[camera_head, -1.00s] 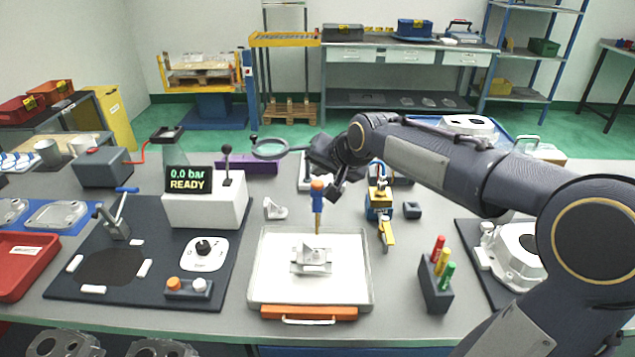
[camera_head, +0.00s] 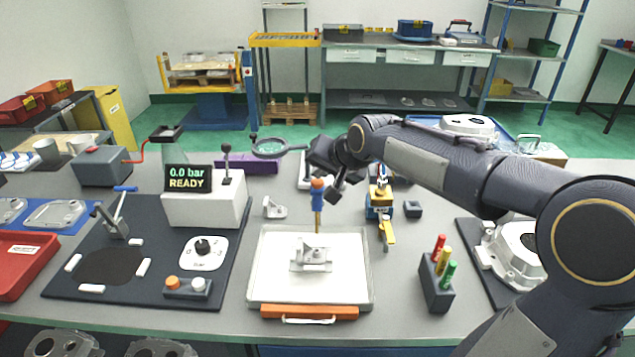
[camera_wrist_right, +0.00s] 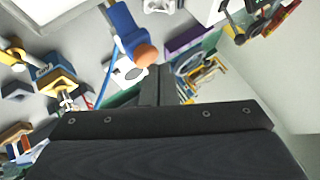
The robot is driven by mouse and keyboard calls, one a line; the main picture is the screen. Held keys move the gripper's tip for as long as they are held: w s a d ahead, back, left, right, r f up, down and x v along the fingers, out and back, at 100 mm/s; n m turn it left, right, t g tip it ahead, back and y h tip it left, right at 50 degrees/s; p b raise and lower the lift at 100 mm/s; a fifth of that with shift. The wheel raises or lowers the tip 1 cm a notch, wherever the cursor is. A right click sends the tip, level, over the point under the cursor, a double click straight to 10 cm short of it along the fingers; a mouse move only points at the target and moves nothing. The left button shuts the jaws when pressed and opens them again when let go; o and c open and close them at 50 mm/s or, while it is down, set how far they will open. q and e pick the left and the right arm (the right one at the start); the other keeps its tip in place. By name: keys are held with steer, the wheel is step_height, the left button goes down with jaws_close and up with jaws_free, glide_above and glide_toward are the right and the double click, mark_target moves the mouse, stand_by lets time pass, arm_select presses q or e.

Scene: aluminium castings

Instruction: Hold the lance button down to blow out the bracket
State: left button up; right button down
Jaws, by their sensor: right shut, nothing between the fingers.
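The air lance (camera_head: 318,196) stands upright with a blue body, an orange button on top and a brass nozzle pointing down. The bracket (camera_head: 311,256), a grey casting, sits in the white tray (camera_head: 265,290) just below the nozzle. My right gripper (camera_head: 335,192) is shut and empty, close beside the lance's top on the right. In the right wrist view the orange button (camera_wrist_right: 146,54) shows just ahead of my shut fingertips (camera_wrist_right: 156,70). Whether they touch it I cannot tell. My left gripper is out of view.
The display (camera_head: 188,179) reads 0.0 bar READY on a white box at left. A yellow and blue tool (camera_head: 379,205) stands right of the lance. A magnifier (camera_head: 269,147) is behind. A marker holder (camera_head: 437,284) stands front right.

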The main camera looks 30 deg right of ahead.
mark_target(320, 184)
steer(key=shift+f+b, duration=0.5)
steer(key=shift+f, duration=0.1)
stand_by(0.7)
steer(key=shift+r, duration=0.15)
stand_by(1.7)
steer(key=shift+r+p, duration=0.85)
steer(key=shift+r, duration=0.05)
step_height(320, 184, up, 5)
steer(key=p, duration=0.4)
steer(key=shift+r, duration=0.1)
steer(key=shift+s, duration=0.1)
